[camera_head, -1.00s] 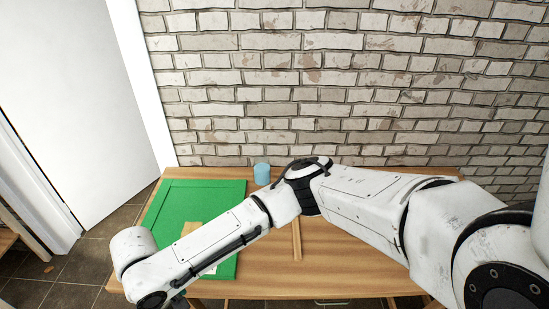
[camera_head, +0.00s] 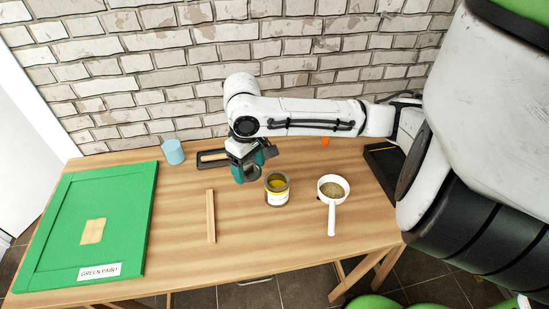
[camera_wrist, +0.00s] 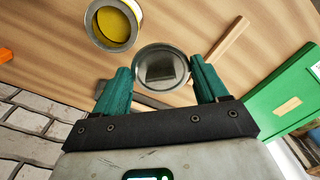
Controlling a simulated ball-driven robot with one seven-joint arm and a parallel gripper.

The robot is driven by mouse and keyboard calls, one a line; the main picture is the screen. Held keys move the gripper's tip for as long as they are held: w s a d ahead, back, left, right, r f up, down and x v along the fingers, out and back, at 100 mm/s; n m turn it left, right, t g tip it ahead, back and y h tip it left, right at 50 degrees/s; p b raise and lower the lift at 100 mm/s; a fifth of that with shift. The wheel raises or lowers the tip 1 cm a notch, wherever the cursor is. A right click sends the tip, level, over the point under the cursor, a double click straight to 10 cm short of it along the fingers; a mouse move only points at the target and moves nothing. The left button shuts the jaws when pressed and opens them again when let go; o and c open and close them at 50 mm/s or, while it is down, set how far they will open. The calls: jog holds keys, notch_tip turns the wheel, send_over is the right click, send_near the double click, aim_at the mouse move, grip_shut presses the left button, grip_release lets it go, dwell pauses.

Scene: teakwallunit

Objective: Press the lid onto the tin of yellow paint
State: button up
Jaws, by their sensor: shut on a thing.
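The open tin of yellow paint (camera_head: 277,188) stands upright on the table, with yellow paint showing inside. It also shows in the wrist view (camera_wrist: 115,24) at the upper left. My gripper (camera_wrist: 160,72) has teal fingers and is shut on the round grey metal lid (camera_wrist: 161,67), one finger on each side of its rim. In the head view, my gripper (camera_head: 252,165) is above the table, just left of and behind the tin, and the lid is partly hidden by the fingers. The lid is apart from the tin.
A wooden stick (camera_head: 211,216) lies left of the tin. A white strainer (camera_head: 333,190) with grainy contents is to its right. A green panel (camera_head: 110,185) covers the table's left side. A blue cup (camera_head: 173,152), a wooden-edged tool (camera_head: 212,158) and a black tray (camera_head: 385,165) are farther out.

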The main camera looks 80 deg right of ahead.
jog(key=s+d+r+m, duration=0.1)
jog(key=s+d, duration=0.2)
jog(key=s, duration=0.4)
jog(key=shift+d+f+b, duration=0.1)
jog(key=shift+f+b, duration=2.85)
jog(key=shift+p, duration=0.35)
jog(key=shift+f, duration=0.15)
dwell(0.4)
jog(key=o, duration=1.1)
jog(key=shift+c, duration=0.2)
